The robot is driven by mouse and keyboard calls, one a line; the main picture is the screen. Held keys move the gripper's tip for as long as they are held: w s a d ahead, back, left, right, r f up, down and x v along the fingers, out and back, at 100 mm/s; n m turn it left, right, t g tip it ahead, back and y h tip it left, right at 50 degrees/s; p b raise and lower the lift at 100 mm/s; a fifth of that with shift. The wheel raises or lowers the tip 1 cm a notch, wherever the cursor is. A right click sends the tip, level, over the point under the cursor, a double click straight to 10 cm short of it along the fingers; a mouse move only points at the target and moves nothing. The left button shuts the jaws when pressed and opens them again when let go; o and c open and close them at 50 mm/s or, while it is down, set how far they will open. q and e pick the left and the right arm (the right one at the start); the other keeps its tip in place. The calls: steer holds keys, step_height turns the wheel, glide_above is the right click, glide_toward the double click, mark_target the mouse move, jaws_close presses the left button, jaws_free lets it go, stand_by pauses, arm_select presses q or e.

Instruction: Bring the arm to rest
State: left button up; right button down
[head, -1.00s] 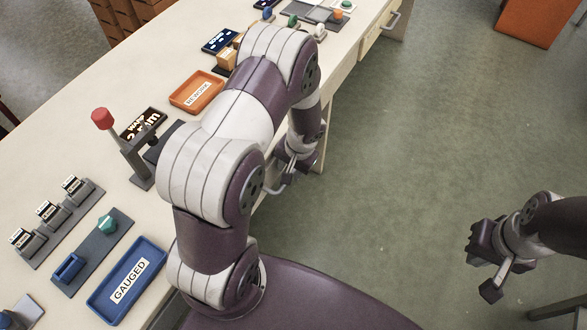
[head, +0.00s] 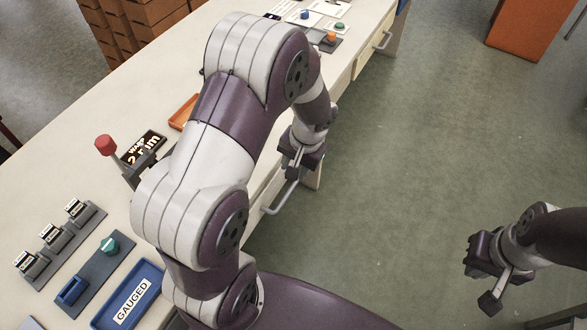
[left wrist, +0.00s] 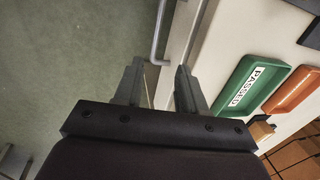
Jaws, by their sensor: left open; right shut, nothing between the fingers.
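My left arm comes in from the left in the head view and bends over the bench's front edge. My left gripper (head: 296,162) hangs beside the bench front, close to a drawer handle. In the left wrist view its two fingers (left wrist: 155,88) are apart with nothing between them. My right gripper (head: 486,278) is at the right of the head view, over the floor and clear of the bench. It is shut and empty.
The cream bench (head: 60,150) carries a blue GAUGED tray (head: 150,277), an orange tray (head: 181,112) and a red-knobbed lever (head: 106,146). A green PASSED tray (left wrist: 226,100) shows in the left wrist view. A metal handle (head: 281,199) juts from the bench front. Green floor (head: 400,150) is open.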

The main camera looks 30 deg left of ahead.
stand_by(0.4)
arm_select(q)
steer(key=s+d+r+p, duration=0.1)
steer(key=s+r+p, duration=0.2)
steer(key=r, duration=0.3)
steer(key=s+d+r+t+h+p, duration=0.1)
steer(key=s+d+r+p, duration=0.1)
steer(key=r+p, duration=0.3)
steer(key=s+d+r+h+p, duration=0.1)
steer(key=s+r+p, duration=0.2)
steer(key=r, duration=0.5)
steer(key=shift+s+d+r+p, duration=0.3)
steer(key=shift+s+r+p, duration=0.1)
steer(key=shift+s, duration=0.5)
steer(key=shift+s, duration=0.1)
